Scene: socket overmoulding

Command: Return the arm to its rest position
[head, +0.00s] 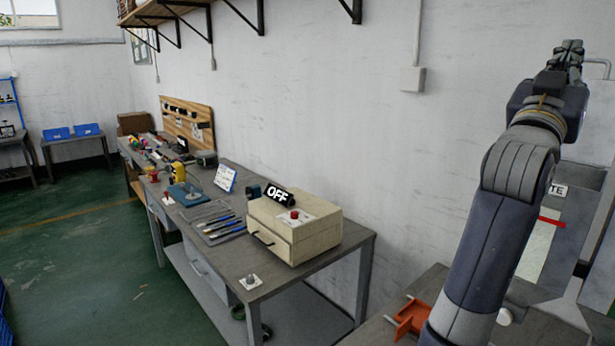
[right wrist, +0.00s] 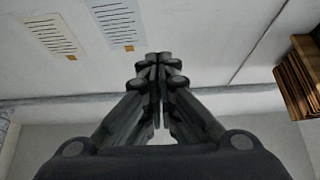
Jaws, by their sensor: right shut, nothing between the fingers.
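My right arm (head: 495,225) rises from the lower right of the head view, with its gripper (head: 570,52) high up in front of the white wall. In the right wrist view the gripper's fingers (right wrist: 158,70) are together, with nothing between them. The gripper is apart from the benches and touches nothing that I can see. My left gripper is in neither view.
An orange tray (head: 408,318) lies beside my right arm. A shelf (head: 150,12) hangs above.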

